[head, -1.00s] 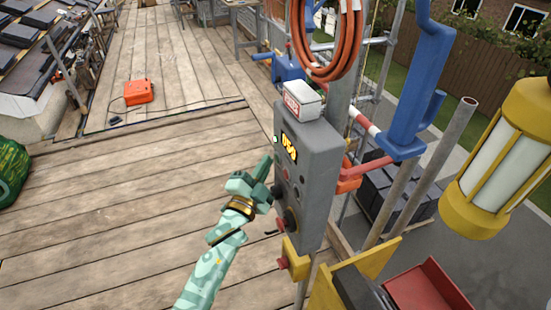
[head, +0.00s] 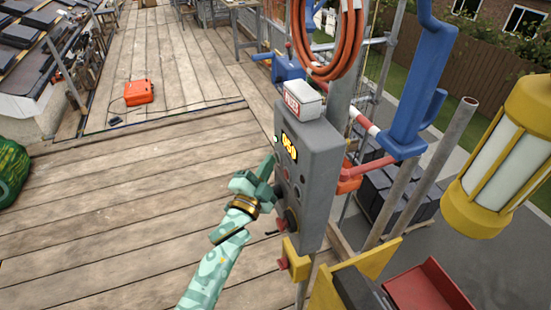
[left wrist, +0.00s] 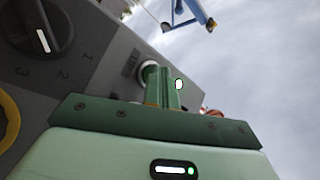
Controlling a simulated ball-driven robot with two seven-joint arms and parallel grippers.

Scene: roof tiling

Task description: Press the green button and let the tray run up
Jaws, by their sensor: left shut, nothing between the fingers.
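A grey control box (head: 322,165) stands on a post at the deck edge, with a lit yellow display (head: 288,144) and several controls on its face. My left gripper (head: 268,166) is shut and empty, its fingertips close to the box's face. In the left wrist view the shut fingers (left wrist: 164,88) overlap a round button (left wrist: 148,72) with a pale ring. The fingers hide part of it, so I cannot tell whether they touch it. A small white-green light (left wrist: 179,84) shows at the fingertips. My right gripper is out of view.
A rotary knob (left wrist: 38,25) is beside the fingers in the left wrist view. A coiled orange hose (head: 328,45), blue bracket (head: 415,85) and yellow lantern (head: 505,155) are around the box. A red tray-like part (head: 428,288) lies low right.

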